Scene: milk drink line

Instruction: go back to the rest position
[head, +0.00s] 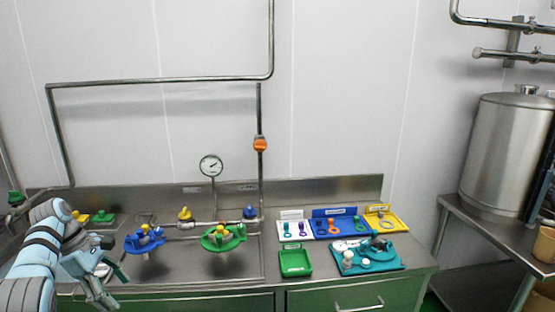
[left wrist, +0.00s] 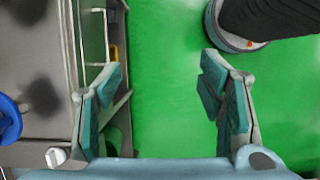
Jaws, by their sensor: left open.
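My left gripper (head: 108,276) is at the lower left of the head view, by the front left part of the steel counter (head: 190,273). Its arm comes in from the left edge. In the left wrist view the left gripper (left wrist: 163,85) has its two teal-padded fingers wide apart with nothing between them. Green floor (left wrist: 165,115) shows below and between the fingers. My right gripper is not in view.
A blue valve wheel (head: 145,240) and a green one (head: 223,237) stand on the counter. A green tray (head: 295,263) and a teal tray (head: 385,262) lie further right. A steel tank (head: 502,150) stands at far right.

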